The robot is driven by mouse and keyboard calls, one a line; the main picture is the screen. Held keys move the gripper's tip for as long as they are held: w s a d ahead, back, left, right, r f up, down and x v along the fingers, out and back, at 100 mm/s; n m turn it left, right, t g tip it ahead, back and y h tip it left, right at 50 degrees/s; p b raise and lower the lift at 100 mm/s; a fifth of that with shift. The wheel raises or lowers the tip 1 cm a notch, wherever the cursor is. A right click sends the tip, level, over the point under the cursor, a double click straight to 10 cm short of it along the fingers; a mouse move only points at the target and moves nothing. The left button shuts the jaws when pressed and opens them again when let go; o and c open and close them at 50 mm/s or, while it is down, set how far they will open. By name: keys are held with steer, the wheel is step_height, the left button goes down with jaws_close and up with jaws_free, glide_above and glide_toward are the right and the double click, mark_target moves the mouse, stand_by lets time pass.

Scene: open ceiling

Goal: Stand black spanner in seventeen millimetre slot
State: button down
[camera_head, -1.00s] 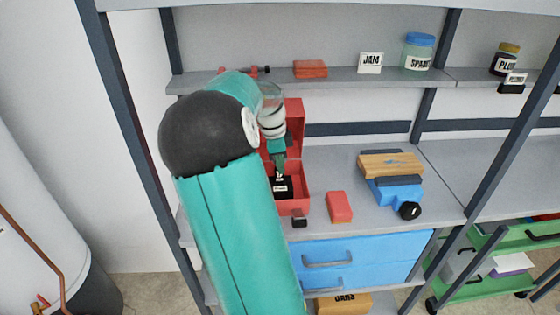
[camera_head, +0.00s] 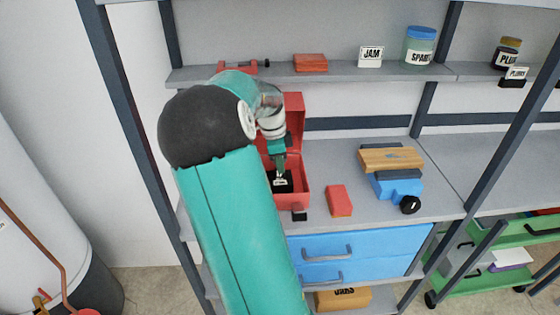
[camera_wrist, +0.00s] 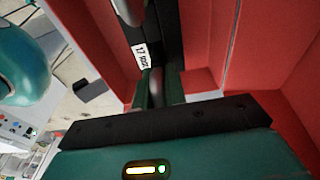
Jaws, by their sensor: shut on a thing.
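A red open toolbox (camera_head: 300,193) stands on the shelf with its lid up at the back. A black insert (camera_head: 283,186) lies inside it. A white label reading 17 mm (camera_wrist: 141,56) shows in the wrist view, just beyond my fingers. My gripper (camera_head: 279,172) points down into the toolbox, its fingers close to the label. In the wrist view the green fingers (camera_wrist: 158,88) are shut on a narrow dark piece, which looks like the black spanner (camera_wrist: 157,82). Most of the spanner and the slot opening are hidden, so I cannot tell whether its end is in the slot.
A red block (camera_head: 339,201) lies right of the toolbox. A blue tool with a black knob (camera_head: 398,188) and a wooden block (camera_head: 390,160) are farther right. The upper shelf (camera_head: 335,76) holds jars. A grey rounded piece (camera_wrist: 129,10) stands beyond the label.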

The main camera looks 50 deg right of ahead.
steer(key=shift+f, duration=0.1)
steer(key=c, duration=1.4)
jaws_free()
steer(key=shift+o, duration=0.2)
step_height(320, 180, up, 14)
steer(key=w+a, duration=0.1)
steer(key=shift+w+a+f, duration=0.15)
steer(key=shift+w, duration=0.15)
